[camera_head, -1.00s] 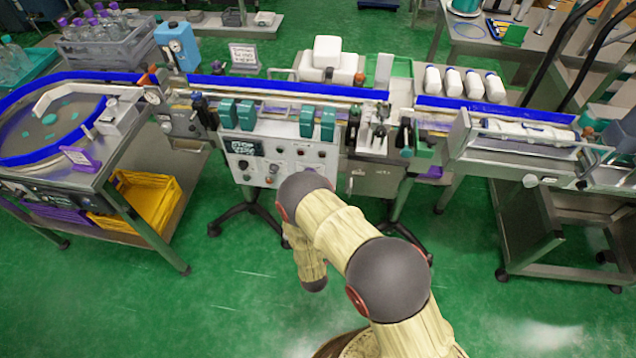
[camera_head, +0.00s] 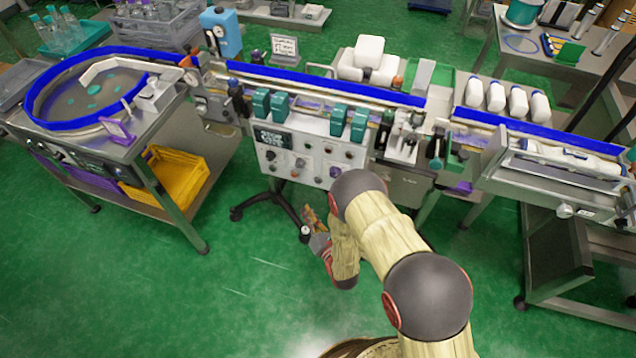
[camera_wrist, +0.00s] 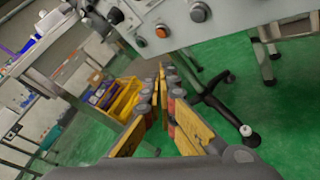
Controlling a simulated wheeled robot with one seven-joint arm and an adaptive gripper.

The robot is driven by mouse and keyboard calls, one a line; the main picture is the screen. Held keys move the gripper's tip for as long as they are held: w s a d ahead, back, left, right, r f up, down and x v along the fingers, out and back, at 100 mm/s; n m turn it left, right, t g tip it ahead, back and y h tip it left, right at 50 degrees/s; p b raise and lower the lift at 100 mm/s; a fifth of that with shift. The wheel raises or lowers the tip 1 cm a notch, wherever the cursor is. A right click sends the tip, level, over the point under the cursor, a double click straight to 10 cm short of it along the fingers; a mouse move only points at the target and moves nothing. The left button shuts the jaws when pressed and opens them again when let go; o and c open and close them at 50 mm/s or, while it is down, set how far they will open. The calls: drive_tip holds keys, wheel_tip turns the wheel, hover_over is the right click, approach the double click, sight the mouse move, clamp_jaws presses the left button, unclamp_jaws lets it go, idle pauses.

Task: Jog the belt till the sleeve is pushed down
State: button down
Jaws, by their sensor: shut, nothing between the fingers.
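The machine's control panel (camera_head: 308,163) is a light front plate with several knobs and buttons and a small dark display (camera_head: 273,139). My gripper (camera_head: 306,214) is below and in front of the panel, partly hidden by my arm. In the wrist view its fingers (camera_wrist: 164,70) are together and empty. The panel shows at the top there, with an orange button (camera_wrist: 162,31) and a dark button (camera_wrist: 198,12), apart from the fingertips. I cannot make out the sleeve.
A round turntable (camera_head: 95,90) stands at left above a yellow crate (camera_head: 177,178). A stand leg (camera_head: 265,203) is below the panel. Green floor (camera_head: 170,300) in front is clear.

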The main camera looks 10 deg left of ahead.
sight(318, 181)
drive_tip(key=w+b, duration=0.2)
drive_tip(key=w, duration=0.6)
drive_tip(key=shift+w+d, duration=0.35)
drive_tip(key=shift+w, duration=0.05)
drive_tip(key=shift+w, duration=0.15)
idle(1.3)
drive_tip(key=shift+w, duration=0.25)
drive_tip(key=shift+w+b, duration=0.45)
drive_tip(key=shift+b, duration=0.1)
idle(0.8)
drive_tip(key=shift+s, duration=0.95)
